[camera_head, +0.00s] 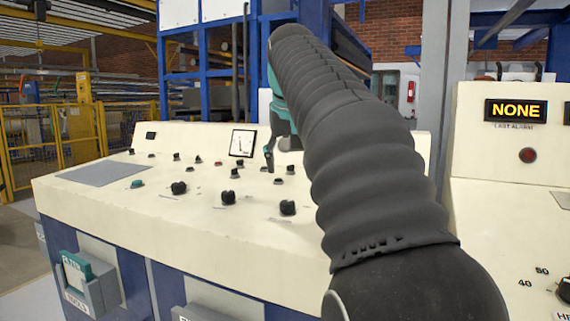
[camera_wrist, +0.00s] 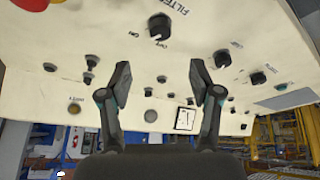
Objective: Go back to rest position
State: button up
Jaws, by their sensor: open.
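My gripper (camera_wrist: 160,85) is open in the wrist view, with its two dark fingers apart and nothing between them. It hangs over the cream control panel (camera_head: 150,205), which fills most of the wrist view upside down. In the head view my dark ribbed arm reaches across the panel, and a gripper finger (camera_head: 269,155) shows left of the arm, near the panel's small knobs. The rest of the gripper is largely hidden behind the arm. I cannot tell whether the finger touches anything.
Black knobs (camera_head: 287,207) and a square dial gauge (camera_head: 242,143) stand on the panel. A second console at right bears a lit "NONE" display (camera_head: 515,110). Blue framing (camera_head: 205,75) rises behind. Yellow fencing (camera_head: 60,140) stands at left. Open floor (camera_head: 22,245) shows at far left.

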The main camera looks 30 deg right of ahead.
jog(key=shift+s+a, duration=0.1)
jog(key=s+a+f+n, duration=0.1)
jog(key=s+a+f, duration=0.3)
jog(key=s+f, duration=0.3)
jog(key=s+a+f+n+y, duration=0.1)
jog(key=s+a+f, duration=0.4)
jog(key=f, duration=0.9)
jog(key=s+a+f+n+y, duration=0.1)
jog(key=s+a+f, duration=0.4)
jog(key=s+f, duration=0.5)
jog(key=shift+s+f+n+t, duration=0.2)
jog(key=shift+f+n+t, duration=0.1)
jog(key=shift+f, duration=0.2)
